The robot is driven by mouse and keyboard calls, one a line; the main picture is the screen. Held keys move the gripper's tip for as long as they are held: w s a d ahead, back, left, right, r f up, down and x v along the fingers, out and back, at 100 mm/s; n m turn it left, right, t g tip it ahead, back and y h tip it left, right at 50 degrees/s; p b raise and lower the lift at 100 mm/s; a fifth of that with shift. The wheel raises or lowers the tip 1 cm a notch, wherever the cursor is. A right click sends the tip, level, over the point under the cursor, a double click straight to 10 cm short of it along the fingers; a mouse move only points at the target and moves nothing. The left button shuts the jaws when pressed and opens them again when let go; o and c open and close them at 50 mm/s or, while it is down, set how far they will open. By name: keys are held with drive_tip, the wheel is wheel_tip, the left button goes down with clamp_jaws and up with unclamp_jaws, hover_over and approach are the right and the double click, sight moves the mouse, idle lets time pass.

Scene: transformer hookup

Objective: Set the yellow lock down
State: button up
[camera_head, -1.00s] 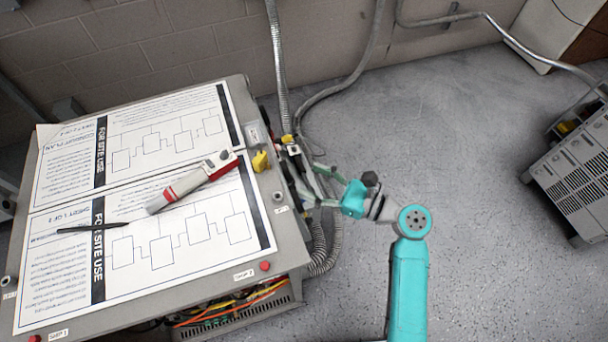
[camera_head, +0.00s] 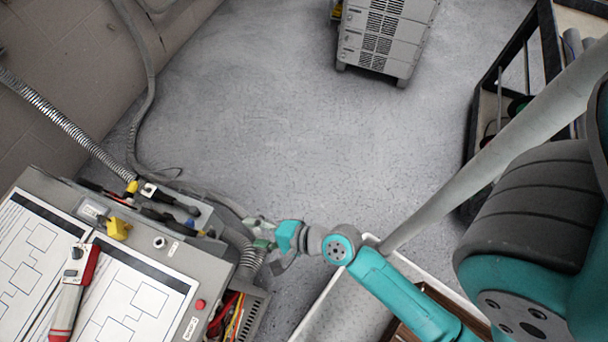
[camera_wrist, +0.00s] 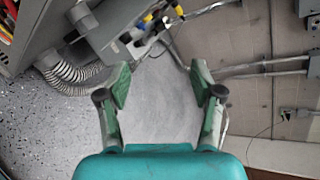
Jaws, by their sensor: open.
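The yellow lock (camera_head: 118,228) is a small yellow block resting on the grey cabinet's top, near its edge, in the head view. Nothing holds it. My gripper (camera_head: 257,233) is to the right of the lock, beyond the cabinet's edge by the grey corrugated hoses. Its fingers are spread and empty; in the wrist view the gripper (camera_wrist: 161,82) has a clear gap between its two green pads. I cannot make out the lock for certain in the wrist view.
The cabinet (camera_head: 215,264) carries printed sheets and a red-and-grey tester (camera_head: 72,292). Cable connectors with a yellow piece (camera_head: 132,188) sit at its back side. A white-rimmed tray (camera_head: 340,310) is under my arm. A black cart (camera_head: 545,50) stands right. The middle floor is open.

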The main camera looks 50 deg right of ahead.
drive_tip(key=s+d+r+n+h, duration=0.2)
drive_tip(key=s+d+r+n, duration=0.1)
drive_tip(key=s+n, duration=0.3)
drive_tip(key=s+d+r+n+t+h, duration=0.1)
drive_tip(key=s+d+r+n+h, duration=0.2)
drive_tip(key=s+n, duration=0.3)
drive_tip(key=s+d, duration=0.1)
drive_tip(key=s, duration=0.3)
drive_tip(key=shift+t, duration=0.3)
drive_tip(key=shift+o, duration=0.5)
drive_tip(key=s+r+n+t, duration=0.1)
drive_tip(key=s+r+n, duration=0.3)
drive_tip(key=r+n, duration=0.2)
drive_tip(key=shift+r+n, duration=0.2)
drive_tip(key=shift+n, duration=0.1)
drive_tip(key=shift+s, duration=0.1)
drive_tip(key=shift+s, duration=0.1)
